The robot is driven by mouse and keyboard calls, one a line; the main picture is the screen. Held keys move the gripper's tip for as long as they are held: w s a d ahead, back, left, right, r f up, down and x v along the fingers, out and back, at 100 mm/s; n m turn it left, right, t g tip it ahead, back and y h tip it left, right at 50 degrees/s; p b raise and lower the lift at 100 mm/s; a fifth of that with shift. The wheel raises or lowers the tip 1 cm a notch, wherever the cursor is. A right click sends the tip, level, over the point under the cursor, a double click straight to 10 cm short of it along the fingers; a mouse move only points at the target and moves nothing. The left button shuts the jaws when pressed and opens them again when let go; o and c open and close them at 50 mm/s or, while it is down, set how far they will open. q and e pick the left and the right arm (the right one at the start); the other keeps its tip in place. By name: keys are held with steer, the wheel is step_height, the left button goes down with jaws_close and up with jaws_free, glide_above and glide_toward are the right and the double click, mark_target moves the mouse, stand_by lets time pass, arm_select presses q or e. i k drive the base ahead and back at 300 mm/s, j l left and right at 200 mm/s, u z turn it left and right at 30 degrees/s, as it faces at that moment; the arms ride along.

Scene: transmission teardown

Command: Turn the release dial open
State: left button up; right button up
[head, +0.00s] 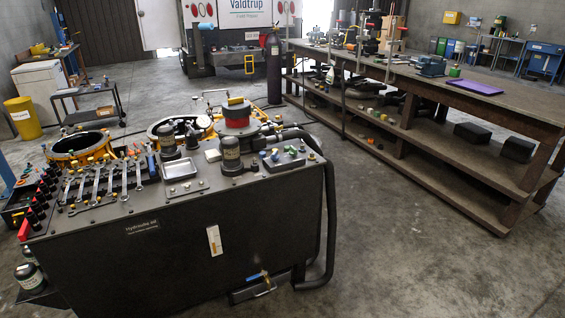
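No release dial can be made out for certain in the head view. A dark cart with a hydraulic label (150,262) stands in the foreground. On its far side is a round housing with a red band (236,122) and a yellow bar (236,101) on top. Small blue and green knobs (275,155) sit on the cart's right top. Neither of my grippers is in view.
Several wrenches (97,184) and a metal tray (180,169) lie on the cart top. Black hoses (328,220) curve down its right side. A long wooden workbench (505,107) runs along the right. Bare floor (415,250) lies between them.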

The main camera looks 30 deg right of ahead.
mark_target(293, 152)
steer(key=i+l, duration=0.45)
steer(key=l, duration=0.15)
steer(key=i+l, duration=0.45)
steer(key=l+u, duration=0.05)
steer(key=l, duration=0.05)
